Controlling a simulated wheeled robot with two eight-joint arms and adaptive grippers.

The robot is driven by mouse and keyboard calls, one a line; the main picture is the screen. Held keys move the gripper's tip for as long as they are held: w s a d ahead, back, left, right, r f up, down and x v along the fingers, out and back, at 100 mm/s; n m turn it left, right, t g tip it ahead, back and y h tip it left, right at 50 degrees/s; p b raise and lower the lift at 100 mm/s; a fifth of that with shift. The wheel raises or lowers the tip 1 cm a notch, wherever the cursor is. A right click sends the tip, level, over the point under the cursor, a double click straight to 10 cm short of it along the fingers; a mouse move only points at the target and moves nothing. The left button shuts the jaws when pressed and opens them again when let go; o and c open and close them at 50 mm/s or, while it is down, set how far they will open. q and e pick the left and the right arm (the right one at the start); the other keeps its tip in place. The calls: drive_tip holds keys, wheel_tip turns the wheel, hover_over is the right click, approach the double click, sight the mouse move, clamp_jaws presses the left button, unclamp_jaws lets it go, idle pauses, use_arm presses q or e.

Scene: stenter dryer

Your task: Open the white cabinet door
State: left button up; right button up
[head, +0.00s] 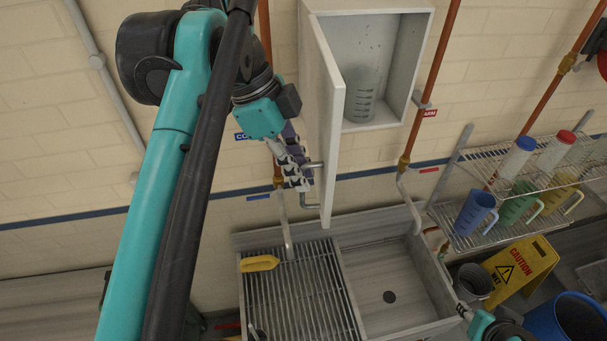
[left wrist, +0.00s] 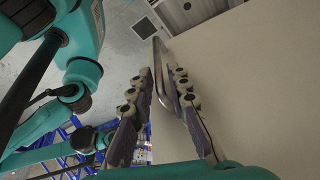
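The white cabinet (head: 417,20) hangs on the wall, and its door (head: 325,110) stands swung well open toward me, so the inside shows. A metal bar handle (head: 312,165) is on the door's outer face near its lower free edge. My left gripper (head: 302,177) is at this handle. In the left wrist view its two fingers (left wrist: 164,70) are apart, one on each side of the handle (left wrist: 157,55), with the door face (left wrist: 240,80) to the right. Contact with the bar is unclear. Part of my right gripper (head: 466,311) shows at the bottom right; its fingers are mostly hidden.
A measuring beaker (head: 361,100) stands inside the cabinet. Below is a sink (head: 390,265) with a grated drainboard (head: 300,300) and a yellow-handled brush (head: 260,263). A wire rack (head: 465,240) with jugs, a caution sign (head: 522,268) and a blue bin (head: 565,318) are at the right.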

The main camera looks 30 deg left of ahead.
use_arm(q)
drive_tip(key=v, duration=1)
drive_tip(key=shift+r, duration=0.2)
